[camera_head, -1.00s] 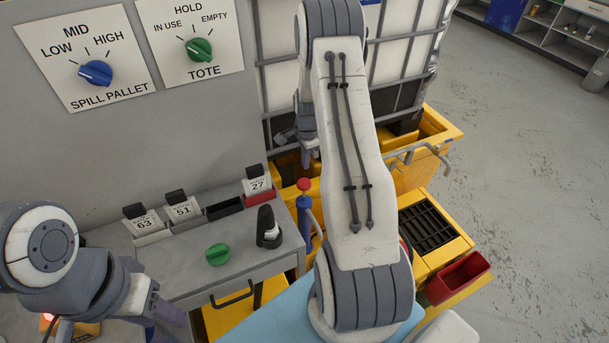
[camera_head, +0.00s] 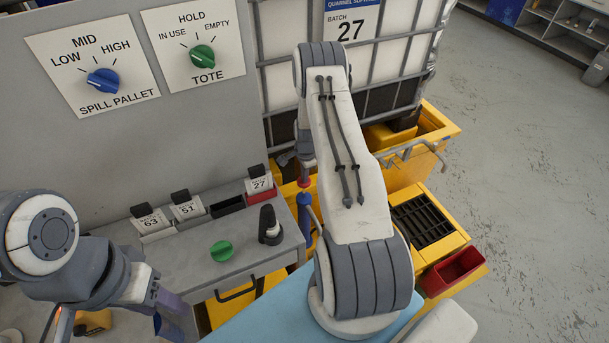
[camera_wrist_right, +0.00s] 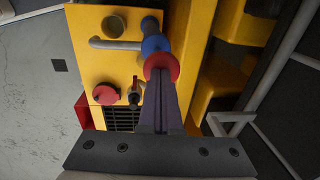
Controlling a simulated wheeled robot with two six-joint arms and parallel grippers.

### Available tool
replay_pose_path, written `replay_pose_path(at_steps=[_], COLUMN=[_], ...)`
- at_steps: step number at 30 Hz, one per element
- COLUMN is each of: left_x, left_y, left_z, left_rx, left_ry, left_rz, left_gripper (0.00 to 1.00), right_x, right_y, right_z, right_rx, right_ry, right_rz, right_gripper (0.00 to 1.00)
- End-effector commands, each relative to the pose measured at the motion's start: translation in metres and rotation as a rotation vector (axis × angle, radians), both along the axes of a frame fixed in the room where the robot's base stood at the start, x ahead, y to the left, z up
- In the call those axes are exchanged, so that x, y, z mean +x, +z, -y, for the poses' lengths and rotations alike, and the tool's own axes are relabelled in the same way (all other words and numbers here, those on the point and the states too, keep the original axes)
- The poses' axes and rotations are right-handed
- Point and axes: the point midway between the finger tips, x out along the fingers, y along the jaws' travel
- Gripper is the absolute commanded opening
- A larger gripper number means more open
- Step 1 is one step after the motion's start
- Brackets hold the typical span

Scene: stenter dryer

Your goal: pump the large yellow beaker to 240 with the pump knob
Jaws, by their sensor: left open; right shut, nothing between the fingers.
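The pump stands upright at the bench's right end, with a red knob (camera_head: 304,183) above a blue body (camera_head: 304,200). In the right wrist view the red knob (camera_wrist_right: 162,66) is right at the fingertips of my right gripper (camera_wrist_right: 161,84), with the blue body (camera_wrist_right: 153,40) beyond it. My right gripper is shut with nothing held; in the head view its tips come down over the knob. Whether they touch it I cannot tell. My left gripper (camera_head: 170,322) is open at the lower left, partly cut off by the frame. I cannot make out a large yellow beaker.
Yellow housing with a black grate (camera_head: 425,221) and a red bin (camera_head: 455,270) lies to the right. A caged white tote (camera_head: 400,60) stands behind. The floor at right is clear.

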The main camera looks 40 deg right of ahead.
Motion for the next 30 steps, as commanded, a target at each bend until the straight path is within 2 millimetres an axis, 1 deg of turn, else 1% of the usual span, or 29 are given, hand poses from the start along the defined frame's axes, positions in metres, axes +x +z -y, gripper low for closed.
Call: replay_pose_path(at_steps=[5,8,15,18,30], left_x=[0.0,0.0,0.0,0.0,0.0], left_y=[-0.009,-0.022,-0.062,-0.072,-0.072], left_z=[0.0,0.0,0.0,0.0,0.0], left_rx=[0.0,0.0,0.0,0.0,0.0], left_ry=[0.001,0.003,0.007,0.007,0.007], left_rz=[0.0,0.0,-0.001,-0.001,-0.001], left_gripper=[0.5,0.5,0.5,0.5,0.5], right_x=[0.0,0.0,-0.001,-0.001,-0.002], right_y=[-0.009,-0.023,-0.066,-0.077,-0.079], right_z=[0.0,0.0,0.0,0.0,-0.001], right_rx=[0.0,0.0,0.0,0.0,0.002], right_ry=[0.0,0.0,0.0,0.0,0.0], right_rz=[-0.001,-0.001,-0.002,-0.001,-0.004], right_gripper=[0.0,0.0,0.0,0.0,0.0])
